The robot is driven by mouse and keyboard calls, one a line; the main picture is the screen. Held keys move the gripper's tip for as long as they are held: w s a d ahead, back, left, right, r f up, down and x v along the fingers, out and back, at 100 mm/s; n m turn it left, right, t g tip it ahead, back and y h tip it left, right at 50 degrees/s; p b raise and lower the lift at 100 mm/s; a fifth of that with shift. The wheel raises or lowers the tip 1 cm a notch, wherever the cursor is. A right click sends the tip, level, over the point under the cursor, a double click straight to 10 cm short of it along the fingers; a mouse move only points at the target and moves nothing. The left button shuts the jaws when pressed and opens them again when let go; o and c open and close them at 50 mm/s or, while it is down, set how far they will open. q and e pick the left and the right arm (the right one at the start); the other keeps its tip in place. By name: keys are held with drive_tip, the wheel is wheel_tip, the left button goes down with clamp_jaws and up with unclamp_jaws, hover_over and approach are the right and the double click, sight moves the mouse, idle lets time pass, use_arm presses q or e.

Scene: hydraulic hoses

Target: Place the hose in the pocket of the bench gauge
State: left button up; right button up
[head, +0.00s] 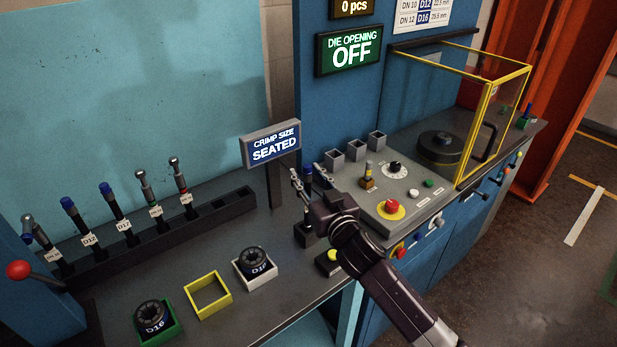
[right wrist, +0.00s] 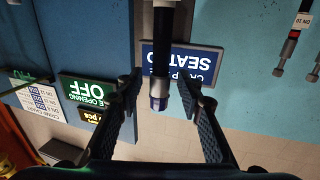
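A dark hose (right wrist: 160,60) with a blue end stands between the fingers of my right gripper (right wrist: 163,105) in the right wrist view, with a gap on each side. In the head view its blue end (head: 308,175) shows between the fingertips of my right gripper (head: 308,182). The hose looks upright above a small dark block (head: 303,235), which seems to be the bench gauge; my gripper hides most of its pocket and the hose's lower end. The sign (head: 272,142) behind reads "CRIMP SIZE SEATED". My left gripper is not in view.
A dark rack (head: 150,237) at the left holds several hoses, with empty slots at its right end. Die trays and an empty yellow frame (head: 208,296) lie in front. A control panel (head: 405,200) and a yellow-framed guard (head: 480,120) stand at the right.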

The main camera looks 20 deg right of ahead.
drive_tip(key=shift+r, duration=0.25)
drive_tip(key=shift+s+f, duration=0.2)
drive_tip(key=shift+s, duration=0.1)
drive_tip(key=s+d+b, duration=0.1)
drive_tip(key=s+b, duration=0.1)
drive_tip(key=s, duration=0.9)
drive_tip(key=shift+s+b, duration=0.2)
drive_tip(key=shift+b, duration=0.2)
drive_tip(key=shift+r, duration=0.1)
